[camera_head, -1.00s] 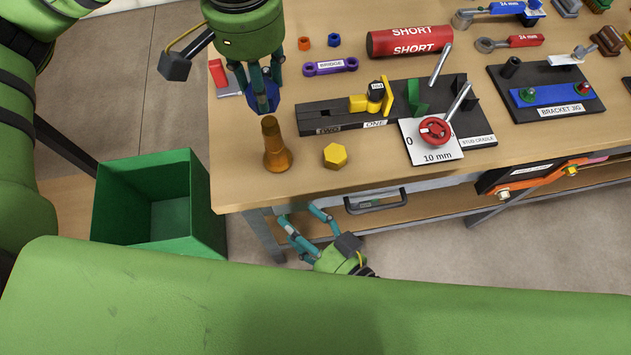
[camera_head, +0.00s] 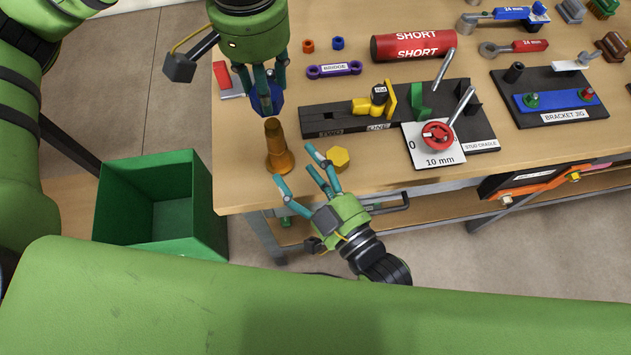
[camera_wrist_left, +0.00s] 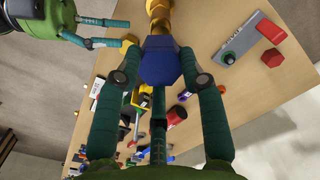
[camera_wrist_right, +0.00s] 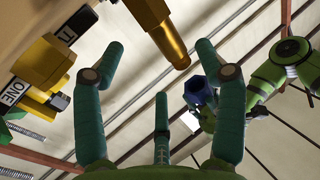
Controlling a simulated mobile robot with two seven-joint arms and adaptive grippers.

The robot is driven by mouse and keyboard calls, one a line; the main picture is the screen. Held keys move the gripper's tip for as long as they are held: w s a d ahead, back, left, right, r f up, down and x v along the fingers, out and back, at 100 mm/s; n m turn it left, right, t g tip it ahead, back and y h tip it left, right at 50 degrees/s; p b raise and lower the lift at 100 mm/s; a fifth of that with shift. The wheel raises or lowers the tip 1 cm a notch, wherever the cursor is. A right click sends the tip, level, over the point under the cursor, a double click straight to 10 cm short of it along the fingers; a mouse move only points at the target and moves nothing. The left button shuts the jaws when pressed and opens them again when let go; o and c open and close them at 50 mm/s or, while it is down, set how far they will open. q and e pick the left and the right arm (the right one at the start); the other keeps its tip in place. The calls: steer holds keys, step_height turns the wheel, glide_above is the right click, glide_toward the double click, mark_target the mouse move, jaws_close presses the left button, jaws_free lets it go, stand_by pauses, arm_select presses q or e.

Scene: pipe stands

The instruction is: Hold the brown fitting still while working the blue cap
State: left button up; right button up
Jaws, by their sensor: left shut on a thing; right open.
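The brown fitting (camera_head: 278,150) stands upright near the front left edge of the bench. My left gripper (camera_head: 264,84) is shut on the blue cap (camera_head: 270,104) and holds it above and just behind the fitting; the left wrist view also shows the cap (camera_wrist_left: 162,66) between the fingers. The cap looks apart from the fitting. My right gripper (camera_head: 300,168) is open and empty at the bench's front edge, its fingers spread toward the fitting. In the right wrist view the fitting (camera_wrist_right: 160,32) lies beyond the open fingertips, not visibly touched.
A yellow hex piece (camera_head: 339,158) sits close to the right gripper's fingers. A black fixture board (camera_head: 325,122) lies behind it, with a red knob (camera_head: 436,135) farther right. A green bin (camera_head: 205,215) stands on the floor at left. A purple wrench (camera_head: 334,69) lies behind.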

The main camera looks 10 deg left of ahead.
mark_target(283, 147)
steer(key=x, duration=0.8)
steer(key=shift+a, duration=0.1)
steer(key=c, duration=1.4)
steer(key=shift+f, duration=0.35)
steer(key=o, duration=0.6)
steer(key=shift+s, duration=0.1)
steer(key=shift+f, duration=0.1)
steer(key=c, duration=0.5)
